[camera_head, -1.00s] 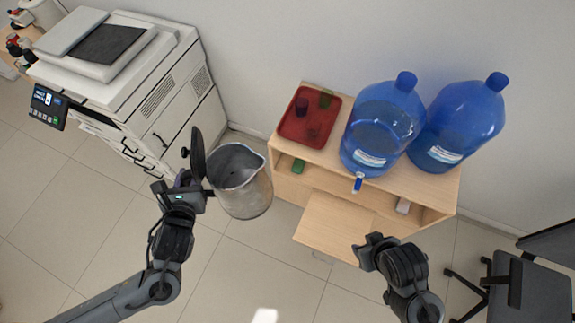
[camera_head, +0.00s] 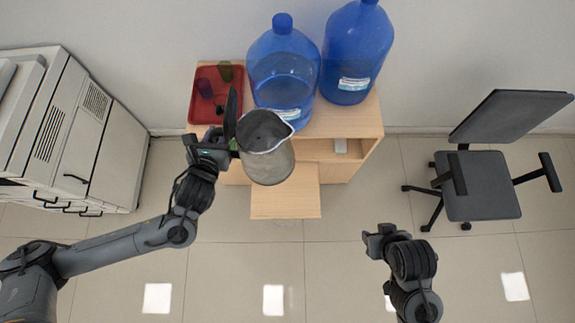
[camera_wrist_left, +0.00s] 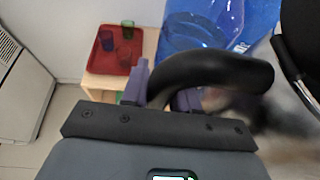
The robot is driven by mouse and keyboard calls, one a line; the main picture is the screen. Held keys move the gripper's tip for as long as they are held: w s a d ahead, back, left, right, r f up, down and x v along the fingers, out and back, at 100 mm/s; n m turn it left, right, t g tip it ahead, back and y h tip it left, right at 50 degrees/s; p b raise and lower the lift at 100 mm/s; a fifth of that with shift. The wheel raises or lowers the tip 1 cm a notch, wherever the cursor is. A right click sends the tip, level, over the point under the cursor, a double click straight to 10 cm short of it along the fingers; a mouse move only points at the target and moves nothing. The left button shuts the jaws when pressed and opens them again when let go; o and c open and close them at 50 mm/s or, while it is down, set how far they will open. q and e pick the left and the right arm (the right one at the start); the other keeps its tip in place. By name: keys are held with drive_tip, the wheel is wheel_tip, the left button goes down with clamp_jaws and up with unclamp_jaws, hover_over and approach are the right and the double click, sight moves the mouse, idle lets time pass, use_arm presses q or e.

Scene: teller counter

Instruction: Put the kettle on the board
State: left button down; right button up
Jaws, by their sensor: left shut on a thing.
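The kettle (camera_head: 268,163) is a grey metal jug with a black handle and a raised dark lid. My left gripper (camera_head: 226,143) is shut on its handle, which also shows in the left wrist view (camera_wrist_left: 215,70) between the purple finger pads. The kettle is held in the air, roughly upright, and covers part of the cabinet front and the back of the board in the head view. The board (camera_head: 285,205) is a pale wooden shelf sticking out of the cabinet front; its visible part is bare. My right gripper (camera_head: 375,241) is apart from everything, over the floor at right.
The wooden cabinet (camera_head: 355,125) carries a red tray (camera_head: 195,108) with small cups and two large blue water bottles (camera_head: 283,70) (camera_head: 357,50), close behind the kettle. A printer (camera_head: 70,140) stands at left and an office chair (camera_head: 480,185) at right. Floor in front is clear.

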use_arm(q)
wheel_tip(320, 180, down, 47)
drive_tip(key=w+y+b, duration=0.1)
drive_tip(key=w+b, duration=0.1)
drive_tip(key=b, duration=3.2)
drive_tip(key=w+d+f+b, duration=0.3)
drive_tip(key=w+f+b, duration=0.5)
drive_tip(key=w+f, duration=0.3)
drive_tip(key=shift+d+f+n, duration=0.4)
drive_tip(key=shift+s+f+b, duration=0.1)
drive_tip(key=shift+f+b, duration=0.2)
drive_tip(key=shift+f, duration=0.4)
drive_tip(key=c, duration=1.1)
unclamp_jaws()
drive_tip(key=shift+a+f, duration=0.1)
drive_tip(key=shift+f, duration=0.05)
drive_tip(key=shift+o, duration=1.2)
